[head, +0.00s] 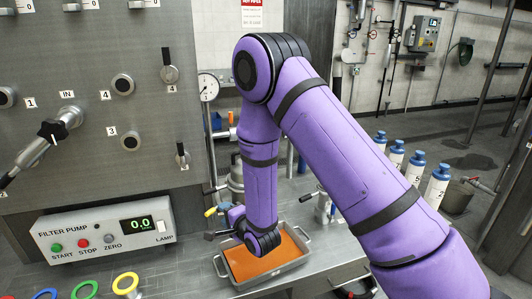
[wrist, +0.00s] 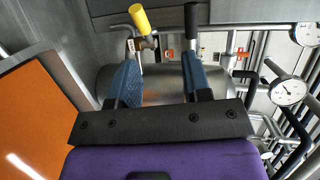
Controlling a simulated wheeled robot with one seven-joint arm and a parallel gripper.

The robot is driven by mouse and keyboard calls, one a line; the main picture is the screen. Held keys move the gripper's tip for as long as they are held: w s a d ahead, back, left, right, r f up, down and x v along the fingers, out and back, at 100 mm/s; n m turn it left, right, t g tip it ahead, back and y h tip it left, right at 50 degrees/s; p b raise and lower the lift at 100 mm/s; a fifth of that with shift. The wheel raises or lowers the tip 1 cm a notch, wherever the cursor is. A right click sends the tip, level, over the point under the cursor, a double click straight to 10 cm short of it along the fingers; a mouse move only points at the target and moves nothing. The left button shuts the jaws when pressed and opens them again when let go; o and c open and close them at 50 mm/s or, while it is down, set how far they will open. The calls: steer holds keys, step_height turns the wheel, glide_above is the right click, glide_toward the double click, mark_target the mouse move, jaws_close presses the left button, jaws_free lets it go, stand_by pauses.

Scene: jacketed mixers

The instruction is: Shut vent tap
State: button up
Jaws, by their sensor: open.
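My gripper (wrist: 156,68) is open, with its two blue fingers apart and nothing seen clasped between them. A tap with a yellow handle (wrist: 139,20) is just beyond the left fingertip in the wrist view. A black handle (wrist: 191,18) is beyond the right fingertip. In the head view my gripper (head: 217,222) is low behind the arm, close to a yellow handle (head: 211,212). My own arm hides part of the pipework there. Contact between fingers and handles cannot be told.
A grey tray (head: 223,274) with an orange inside lies on the bench below the gripper. A filter pump box (head: 105,232) stands left, under a steel panel (head: 60,100) with knobs. A gauge (head: 209,87) and pipes rise behind. Several blue-capped bottles (head: 416,168) stand right.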

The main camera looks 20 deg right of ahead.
steer(key=s+d+r+n+g+h, duration=0.2)
steer(key=d+r, duration=0.3)
steer(key=r, duration=0.6)
steer(key=s+d+r+n+g+h, duration=0.1)
steer(key=d+r+n, duration=0.3)
steer(key=r, duration=0.7)
steer(key=shift+s+d+g+h, duration=0.4)
steer(key=shift+s+d, duration=0.5)
steer(key=shift+d, duration=0.2)
